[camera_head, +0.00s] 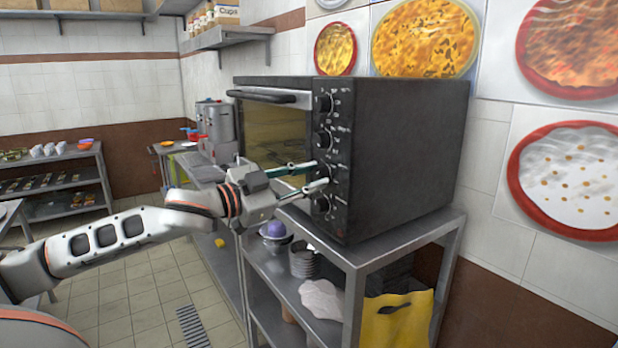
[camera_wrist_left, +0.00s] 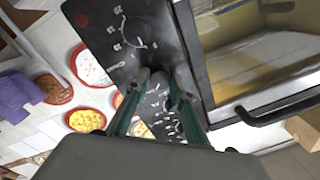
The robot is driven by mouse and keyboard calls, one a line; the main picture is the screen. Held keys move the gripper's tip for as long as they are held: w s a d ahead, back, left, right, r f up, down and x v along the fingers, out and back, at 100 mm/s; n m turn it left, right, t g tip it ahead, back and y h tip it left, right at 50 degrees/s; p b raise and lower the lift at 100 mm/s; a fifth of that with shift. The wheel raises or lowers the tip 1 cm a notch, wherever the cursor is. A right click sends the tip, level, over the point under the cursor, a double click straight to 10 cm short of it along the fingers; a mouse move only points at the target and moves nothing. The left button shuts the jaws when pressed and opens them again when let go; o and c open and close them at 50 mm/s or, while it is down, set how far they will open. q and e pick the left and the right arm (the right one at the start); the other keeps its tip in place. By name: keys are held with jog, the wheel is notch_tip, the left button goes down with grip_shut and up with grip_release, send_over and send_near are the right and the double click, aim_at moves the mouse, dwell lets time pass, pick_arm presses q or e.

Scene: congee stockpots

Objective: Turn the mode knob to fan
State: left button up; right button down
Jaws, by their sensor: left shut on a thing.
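The black oven (camera_head: 405,150) stands on a metal shelf unit, with a column of several dark knobs on its control panel. My left gripper (camera_head: 322,175) reaches in from the left. Its fingers are shut around the third knob from the top (camera_head: 327,171), one finger above it and one below. In the left wrist view, the fingertips (camera_wrist_left: 159,82) are on either side of a dark knob on the panel (camera_wrist_left: 112,42). The fingers partly hide this knob. Its pointer and the mode labels are too small to read. My right gripper is not in view.
The oven door (camera_head: 272,130) and its handle (camera_head: 262,97) are left of the knobs. Tiled floor (camera_head: 130,290) is open at left.

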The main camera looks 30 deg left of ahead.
pick_arm(q)
jog(key=m, duration=0.6)
jog(key=shift+m+h, duration=0.3)
jog(key=shift+h, duration=0.1)
jog(key=m, duration=0.3)
jog(key=shift+a, duration=0.1)
jog(key=shift+m, duration=0.6)
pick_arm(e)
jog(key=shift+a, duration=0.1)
pick_arm(q)
jog(key=o, duration=1.1)
jog(key=shift+w, duration=0.2)
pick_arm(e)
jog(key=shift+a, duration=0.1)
